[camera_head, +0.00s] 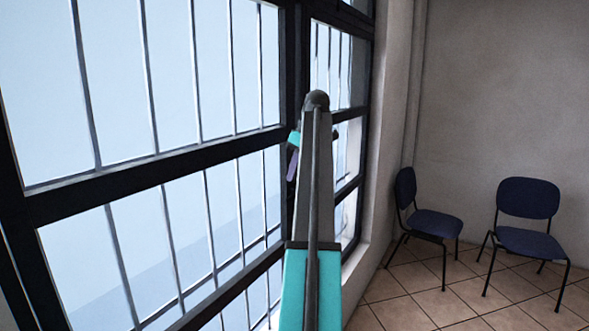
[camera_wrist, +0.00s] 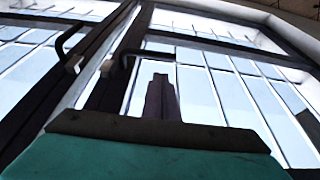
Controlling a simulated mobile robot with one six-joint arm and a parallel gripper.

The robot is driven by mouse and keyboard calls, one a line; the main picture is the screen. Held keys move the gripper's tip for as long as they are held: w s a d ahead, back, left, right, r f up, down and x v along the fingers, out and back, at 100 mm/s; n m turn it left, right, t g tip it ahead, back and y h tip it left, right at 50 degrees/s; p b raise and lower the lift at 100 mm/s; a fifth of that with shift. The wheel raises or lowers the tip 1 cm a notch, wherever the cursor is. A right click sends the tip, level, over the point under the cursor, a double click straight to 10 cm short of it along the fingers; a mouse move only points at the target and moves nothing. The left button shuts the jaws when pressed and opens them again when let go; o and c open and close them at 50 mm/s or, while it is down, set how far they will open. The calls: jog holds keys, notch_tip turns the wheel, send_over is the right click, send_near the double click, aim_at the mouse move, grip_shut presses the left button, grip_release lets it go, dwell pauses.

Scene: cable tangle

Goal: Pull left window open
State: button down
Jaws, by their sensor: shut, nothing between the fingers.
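The left window (camera_head: 110,165) fills the left of the head view, with a dark frame and pale barred panes. It also shows at the left of the wrist view (camera_wrist: 27,62). There, a dark curved handle (camera_wrist: 66,36) stands on its dark frame. A second dark handle (camera_wrist: 150,54) is on the frame to the right. A pale strip runs between the two frames; I cannot tell if it is a gap. My gripper (camera_wrist: 163,84) is shut and empty, in front of the right panes, below and right of the handles. In the head view my arm hides the handles.
The right window (camera_head: 338,75) lies beyond my arm in the head view. Two blue chairs, one by the corner (camera_head: 437,223) and one further right (camera_head: 528,210), stand on the tiled floor (camera_head: 400,300). Floor in front of them is clear.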

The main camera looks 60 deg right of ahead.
aim_at(287, 190)
jog(key=shift+p+x, duration=0.95)
jog(key=shift+x, duration=2.7)
jog(key=shift+s+a, duration=0.1)
jog(key=shift+a, duration=0.05)
